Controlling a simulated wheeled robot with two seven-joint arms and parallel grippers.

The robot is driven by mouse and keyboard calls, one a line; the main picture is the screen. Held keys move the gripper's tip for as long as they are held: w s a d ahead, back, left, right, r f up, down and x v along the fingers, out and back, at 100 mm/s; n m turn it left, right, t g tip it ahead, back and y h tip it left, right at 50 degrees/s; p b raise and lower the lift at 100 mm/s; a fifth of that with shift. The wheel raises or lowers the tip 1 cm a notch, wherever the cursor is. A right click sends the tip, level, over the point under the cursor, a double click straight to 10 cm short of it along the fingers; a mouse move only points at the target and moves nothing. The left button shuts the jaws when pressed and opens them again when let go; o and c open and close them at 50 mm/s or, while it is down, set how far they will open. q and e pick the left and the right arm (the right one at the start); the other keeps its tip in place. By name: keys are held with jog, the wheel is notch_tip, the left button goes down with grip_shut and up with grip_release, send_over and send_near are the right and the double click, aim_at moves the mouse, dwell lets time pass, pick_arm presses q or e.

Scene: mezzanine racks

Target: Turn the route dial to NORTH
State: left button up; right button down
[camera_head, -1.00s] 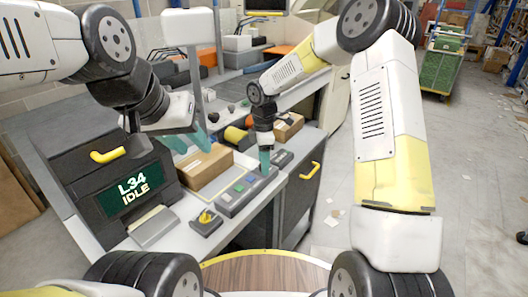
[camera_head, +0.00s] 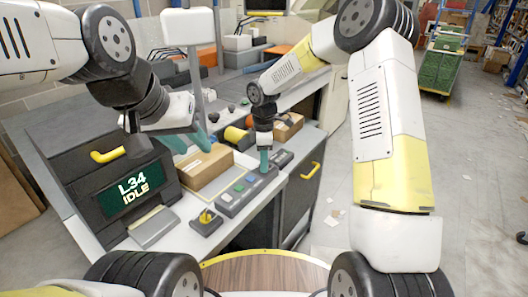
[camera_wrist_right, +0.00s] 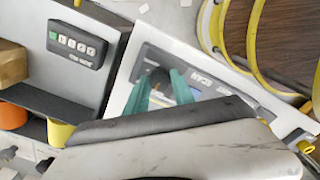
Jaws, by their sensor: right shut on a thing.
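A long grey control panel (camera_head: 230,208) with blue and green buttons lies along the bench's front edge. My right gripper (camera_head: 265,164) points down at the panel's far end. In the right wrist view its teal fingers (camera_wrist_right: 160,84) are shut on a dark round knob (camera_wrist_right: 157,77) on the panel, which appears to be the route dial. The dial's markings and pointer are hidden or too small to read; "SCAN" lettering shows beside it. My left gripper (camera_head: 190,142) has its teal fingers apart, above and behind a cardboard box (camera_head: 204,172), empty.
A display reading "L34 IDLE" (camera_head: 134,190) stands at the left. A small box with a yellow knob (camera_head: 206,221) sits near the front. A small keypad (camera_wrist_right: 77,45) lies beside the panel. Yellow and orange cylinders (camera_head: 236,134) are behind.

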jog(key=m, duration=0.8)
jog(key=shift+m, duration=0.4)
jog(key=m, duration=0.4)
jog(key=shift+m, duration=2)
jog(key=c, duration=1.1)
grip_release()
jog(key=shift+r, duration=0.1)
